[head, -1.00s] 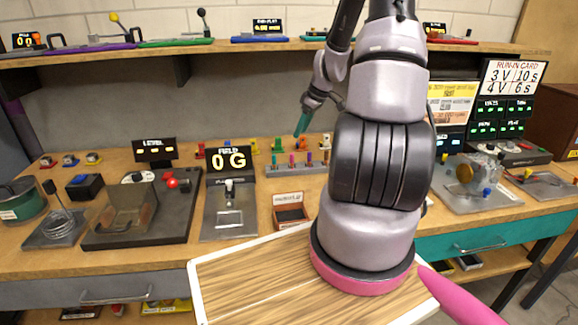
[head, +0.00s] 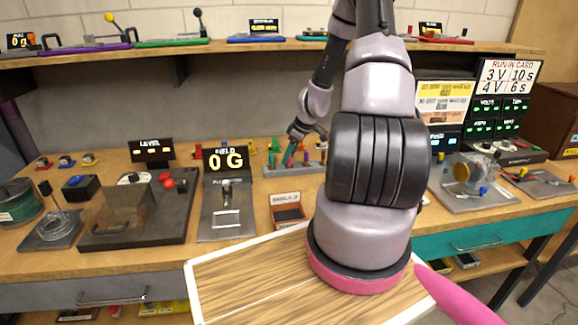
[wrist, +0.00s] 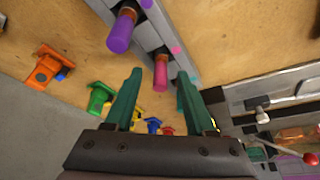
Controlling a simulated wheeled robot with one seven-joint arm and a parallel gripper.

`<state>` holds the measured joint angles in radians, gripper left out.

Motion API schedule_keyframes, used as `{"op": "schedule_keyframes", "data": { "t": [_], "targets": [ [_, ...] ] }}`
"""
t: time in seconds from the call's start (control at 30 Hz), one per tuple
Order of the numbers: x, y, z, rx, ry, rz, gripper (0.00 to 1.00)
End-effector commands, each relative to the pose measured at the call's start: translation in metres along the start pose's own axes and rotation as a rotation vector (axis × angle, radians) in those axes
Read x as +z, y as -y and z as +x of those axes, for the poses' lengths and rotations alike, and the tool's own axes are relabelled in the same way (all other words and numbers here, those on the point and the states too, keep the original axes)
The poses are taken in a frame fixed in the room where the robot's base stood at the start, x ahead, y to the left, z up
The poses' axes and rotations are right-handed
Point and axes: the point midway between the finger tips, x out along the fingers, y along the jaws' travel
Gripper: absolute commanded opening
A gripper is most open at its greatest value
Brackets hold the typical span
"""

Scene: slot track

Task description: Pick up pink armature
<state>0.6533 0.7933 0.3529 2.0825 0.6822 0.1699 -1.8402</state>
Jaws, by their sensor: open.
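The pink armature (wrist: 161,72) stands in a slot of the grey rack (wrist: 153,35) in the wrist view. It shows between the two teal fingers of my open gripper (wrist: 160,75), which look empty. I cannot tell how far the fingertips are above or around it. A purple armature (wrist: 120,32) sits beside it in the same rack. A teal piece (wrist: 188,92) is partly hidden behind the right finger. In the head view my gripper (head: 288,155) is over the left part of the rack (head: 284,172), and the pink armature is hard to make out there.
Orange (wrist: 42,70) and green (wrist: 99,97) pieces stand on the wood near the rack, with smaller coloured ones beyond. The FIELD display (head: 226,160) stands left of the rack. A small red-brown box (head: 288,212) is in front of it. The shelf (head: 160,52) runs above.

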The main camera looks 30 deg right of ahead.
Motion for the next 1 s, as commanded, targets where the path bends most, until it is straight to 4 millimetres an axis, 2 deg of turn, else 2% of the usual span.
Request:
{"op": "schedule_keyframes", "data": {
  "t": [0.27,0.37,0.4,0.43,0.77,0.87,1.0],
  "targets": [
    [0.0,0.0,0.004,0.001,0.0,-0.001,0.55],
    [0.0,0.0,0.004,0.001,0.0,-0.001,0.21],
    [0.0,0.0,0.004,0.001,0.0,-0.001,0.06],
    [0.0,0.0,0.004,0.001,0.0,-0.001,0.0],
    [-0.001,0.0,0.003,0.001,0.0,-0.001,0.0],
    [-0.005,-0.001,-0.005,0.003,-0.001,-0.003,0.0],
    [-0.014,-0.001,-0.029,0.005,-0.001,-0.004,0.0]
  ]
}}
